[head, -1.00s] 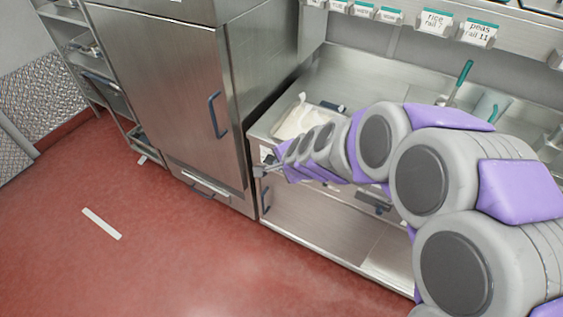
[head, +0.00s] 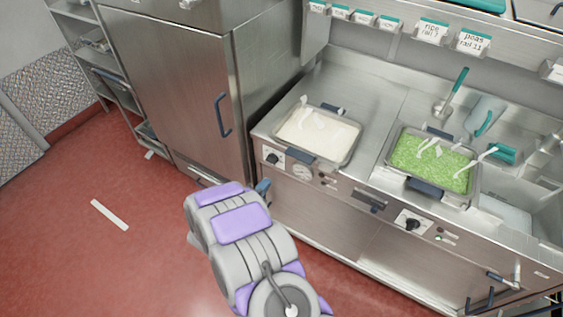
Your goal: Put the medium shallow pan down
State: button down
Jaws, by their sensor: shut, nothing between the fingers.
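Two shallow metal pans with dark blue handles sit on the steel counter in the head view. One pan (head: 347,152) holds white food that looks like rice. The other pan (head: 394,158), to its right, holds green peas. I cannot tell which of them is the medium shallow pan. Both rest level, with no part of my arm touching them. My arm is folded low in front of the counter, left of and below both pans. My gripper's fingers cannot be made out.
A tall steel cabinet (head: 170,90) stands left of the counter (head: 385,120). Utensils with teal handles (head: 460,80) lie behind and right of the peas. Knobs (head: 412,224) line the counter front. Red floor (head: 90,260) is open at left, with a white strip on it.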

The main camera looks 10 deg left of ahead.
jog(key=s+d+t+h, duration=0.2)
jog(key=s, duration=0.1)
send_near(304, 147)
jog(key=s+r, duration=0.2)
jog(key=r, duration=0.1)
jog(key=shift+s+a+r+m, duration=0.1)
jog(key=shift+a+m, duration=0.15)
jog(key=shift+m, duration=0.15)
jog(key=b+x, duration=0.4)
jog(key=x, duration=0.8)
jog(key=shift+b, duration=0.35)
jog(key=shift+w+d, duration=0.1)
jog(key=shift+w, duration=0.5)
